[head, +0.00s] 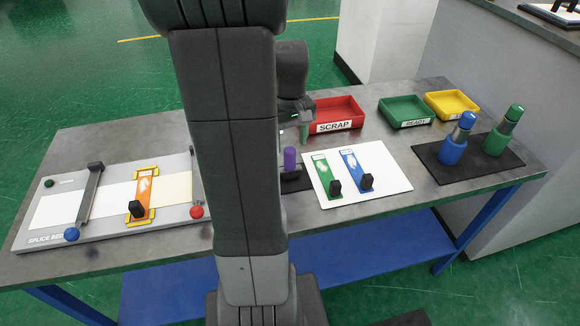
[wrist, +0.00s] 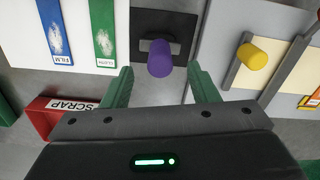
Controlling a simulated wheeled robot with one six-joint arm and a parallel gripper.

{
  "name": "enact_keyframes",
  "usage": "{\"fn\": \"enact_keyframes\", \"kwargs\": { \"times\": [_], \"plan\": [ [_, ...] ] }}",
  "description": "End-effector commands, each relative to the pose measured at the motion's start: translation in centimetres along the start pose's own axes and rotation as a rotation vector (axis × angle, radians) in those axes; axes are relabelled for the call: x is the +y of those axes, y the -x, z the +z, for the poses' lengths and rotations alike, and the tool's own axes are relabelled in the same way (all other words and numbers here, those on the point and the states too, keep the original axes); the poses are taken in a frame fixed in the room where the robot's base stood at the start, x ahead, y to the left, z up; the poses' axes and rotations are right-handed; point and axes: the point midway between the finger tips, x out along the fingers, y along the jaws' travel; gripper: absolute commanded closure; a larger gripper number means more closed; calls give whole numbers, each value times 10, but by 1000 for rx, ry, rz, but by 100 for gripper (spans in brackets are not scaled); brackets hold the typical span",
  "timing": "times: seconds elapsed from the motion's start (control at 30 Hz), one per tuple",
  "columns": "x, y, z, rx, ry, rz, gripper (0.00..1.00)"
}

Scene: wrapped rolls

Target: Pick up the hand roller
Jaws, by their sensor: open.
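The hand roller appears to be the item with the purple cylindrical handle (head: 290,158), standing on a dark square pad (wrist: 179,23) near the middle of the bench. The wrist view shows the purple handle (wrist: 160,60) from above, with a dark grey part behind it. My gripper (wrist: 160,78) is open, its two green fingers spread to the left and right of the handle's near end. In the wrist view neither finger visibly touches the handle. In the head view my arm hides part of the pad and most of the gripper.
A white board (head: 385,187) with green and blue strips lies right of the roller. A red SCRAP bin (head: 337,126) stands behind. The splice bed (head: 100,236) is at left. A yellow knob (wrist: 252,57) rises right of the handle in the wrist view.

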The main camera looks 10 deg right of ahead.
Motion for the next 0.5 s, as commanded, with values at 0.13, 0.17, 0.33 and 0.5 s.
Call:
{"fn": "enact_keyframes", "kwargs": {
  "times": [0.13,0.17,0.33,0.5],
  "plan": [
    [0,-9,0,0,0,0,46],
    [0,-11,-1,0,0,0,46],
    [1,-30,-3,-4,0,-2,46],
    [1,-53,-5,-2,0,-1,46]
  ]
}}
